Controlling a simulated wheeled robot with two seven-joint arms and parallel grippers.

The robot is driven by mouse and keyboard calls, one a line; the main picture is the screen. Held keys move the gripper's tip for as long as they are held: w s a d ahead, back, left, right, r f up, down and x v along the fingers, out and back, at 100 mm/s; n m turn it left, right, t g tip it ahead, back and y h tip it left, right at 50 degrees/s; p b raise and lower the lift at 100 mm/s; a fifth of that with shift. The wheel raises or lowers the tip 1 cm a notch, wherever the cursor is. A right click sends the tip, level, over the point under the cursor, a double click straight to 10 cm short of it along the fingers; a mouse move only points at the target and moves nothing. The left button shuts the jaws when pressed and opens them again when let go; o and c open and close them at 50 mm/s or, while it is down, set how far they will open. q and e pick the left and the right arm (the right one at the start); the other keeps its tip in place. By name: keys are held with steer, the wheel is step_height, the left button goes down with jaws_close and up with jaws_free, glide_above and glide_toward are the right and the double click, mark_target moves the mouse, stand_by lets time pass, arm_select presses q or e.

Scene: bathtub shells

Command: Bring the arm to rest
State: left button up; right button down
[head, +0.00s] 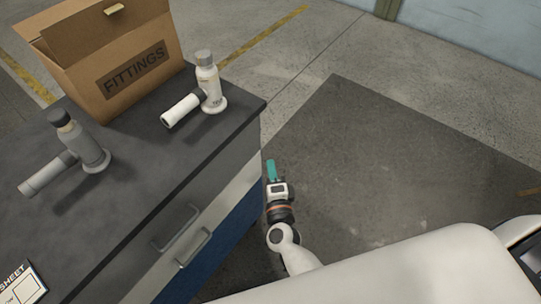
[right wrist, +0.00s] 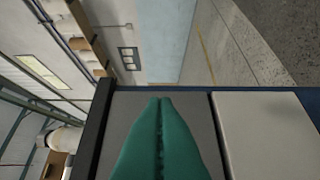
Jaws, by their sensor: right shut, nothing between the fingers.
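My right gripper (head: 271,168) has teal fingers and is beside the right side of the dark-topped workbench, apart from the items on it. In the right wrist view its teal fingers (right wrist: 159,105) are pressed together with nothing between them. The bench's drawer front (right wrist: 203,110) is behind them there. My left gripper does not show in either view.
The workbench (head: 150,190) holds a cardboard box marked FITTINGS (head: 118,62), a white fitting (head: 208,85), a grey fitting (head: 82,140) and a paper sheet (head: 22,285). Drawer handles (head: 192,245) stick out from its side. The floor (head: 400,160) to the right is clear.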

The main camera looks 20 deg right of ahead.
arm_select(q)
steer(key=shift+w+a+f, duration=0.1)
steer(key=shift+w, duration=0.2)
arm_select(e)
steer(key=s, duration=0.4)
steer(key=shift+s+a, duration=0.2)
steer(key=shift+s, duration=0.05)
